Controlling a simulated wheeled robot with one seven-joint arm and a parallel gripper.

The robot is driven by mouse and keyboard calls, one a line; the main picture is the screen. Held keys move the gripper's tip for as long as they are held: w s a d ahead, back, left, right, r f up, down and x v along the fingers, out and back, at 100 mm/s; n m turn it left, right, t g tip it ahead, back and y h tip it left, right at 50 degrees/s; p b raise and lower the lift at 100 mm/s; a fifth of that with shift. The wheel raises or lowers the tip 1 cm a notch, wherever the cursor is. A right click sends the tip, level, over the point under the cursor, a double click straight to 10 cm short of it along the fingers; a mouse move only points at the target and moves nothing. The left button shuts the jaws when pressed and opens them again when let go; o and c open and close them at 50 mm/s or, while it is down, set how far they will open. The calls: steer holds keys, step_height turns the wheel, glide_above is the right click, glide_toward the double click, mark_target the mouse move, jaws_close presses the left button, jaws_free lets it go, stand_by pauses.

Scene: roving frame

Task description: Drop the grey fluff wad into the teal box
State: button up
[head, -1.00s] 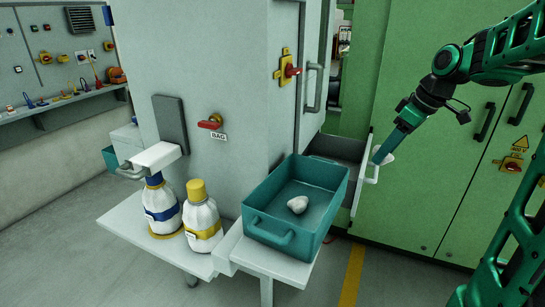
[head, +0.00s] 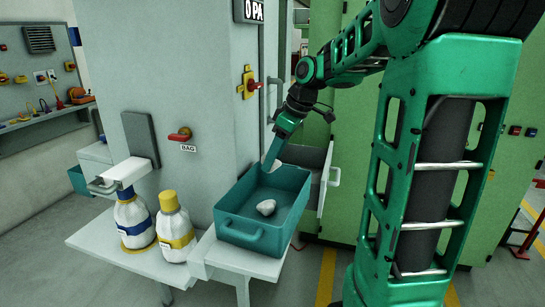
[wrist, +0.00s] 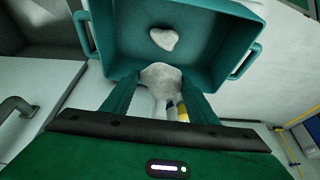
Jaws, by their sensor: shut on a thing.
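The teal box (head: 240,235) stands open on a pale shelf, with a handle on its near side. A pale wad (head: 266,207) lies inside on its floor; it also shows in the wrist view (wrist: 163,38). My gripper (head: 267,165) is at the back edge of the box in the head view, fingers pointing down. In the wrist view my gripper (wrist: 158,92) is shut on a grey fluff wad (wrist: 159,74), close to the box's rim. The held wad is hidden in the head view. I cannot tell whether it is fully inside the rim.
Two white bottles, one with a blue band (head: 134,222) and one with a yellow cap (head: 174,228), stand left of the box. An open grey drawer (head: 312,158) is behind it. A grey cabinet (head: 160,80) rises behind the bottles. Floor at lower left is clear.

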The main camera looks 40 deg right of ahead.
mark_target(280, 161)
steer(key=shift+f, duration=0.1)
steer(key=shift+f, duration=2.9)
steer(key=o, duration=1.1)
steer(key=v, duration=1)
steer(key=shift+s+d+r, duration=0.15)
steer(key=shift+r, duration=0.15)
